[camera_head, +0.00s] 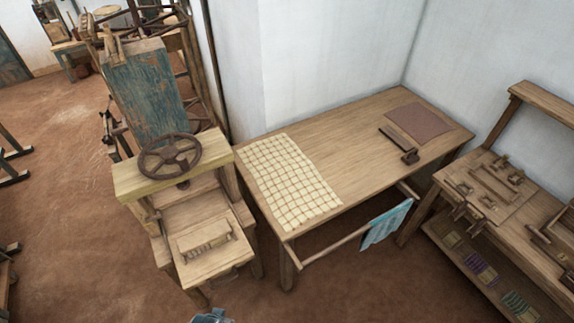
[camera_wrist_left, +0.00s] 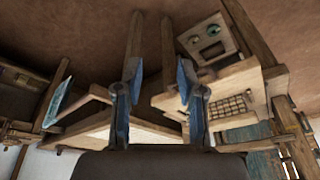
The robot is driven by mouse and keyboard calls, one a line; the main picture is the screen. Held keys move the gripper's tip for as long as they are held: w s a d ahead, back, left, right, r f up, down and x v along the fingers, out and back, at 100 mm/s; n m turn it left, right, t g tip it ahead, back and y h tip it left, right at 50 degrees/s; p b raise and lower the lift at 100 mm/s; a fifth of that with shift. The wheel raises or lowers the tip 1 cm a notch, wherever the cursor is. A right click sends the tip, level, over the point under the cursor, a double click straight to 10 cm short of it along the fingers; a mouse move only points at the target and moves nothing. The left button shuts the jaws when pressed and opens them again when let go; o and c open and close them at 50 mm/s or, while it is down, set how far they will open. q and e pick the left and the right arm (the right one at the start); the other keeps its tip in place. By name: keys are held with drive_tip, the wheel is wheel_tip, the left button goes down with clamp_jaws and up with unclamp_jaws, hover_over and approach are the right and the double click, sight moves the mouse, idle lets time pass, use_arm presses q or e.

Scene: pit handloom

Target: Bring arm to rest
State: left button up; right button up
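My left gripper (camera_wrist_left: 158,78) shows in the left wrist view. Its two blue-grey fingers stand apart with nothing held between them. Beyond them, the wrist view shows wooden furniture tilted and upside down, with the blue cloth (camera_wrist_left: 60,100) at the left. In the head view only a small blue-grey piece of my own body (camera_head: 210,316) shows at the bottom edge; I cannot tell which arm it belongs to. My right gripper is not in view.
A wooden press with a handwheel (camera_head: 170,156) stands left of a long table (camera_head: 345,140). The table bears a checked cloth (camera_head: 288,182) and a brown sheet (camera_head: 413,122). A blue cloth (camera_head: 386,225) hangs on its front rail. A workbench (camera_head: 500,215) stands right. Open floor (camera_head: 60,200) lies left.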

use_arm(q)
drive_tip(key=s+f+g+b, duration=0.1)
drive_tip(key=s+f, duration=0.1)
drive_tip(key=f, duration=1.1)
drive_tip(key=s+f+b, duration=0.1)
drive_tip(key=s+f, duration=0.1)
drive_tip(key=f, duration=1)
drive_tip(key=s+a+f+g+b, duration=0.1)
drive_tip(key=s+a+f, duration=0.2)
drive_tip(key=s+f, duration=1.2)
drive_tip(key=shift+s+f+b, duration=0.4)
drive_tip(key=shift+s, duration=0.35)
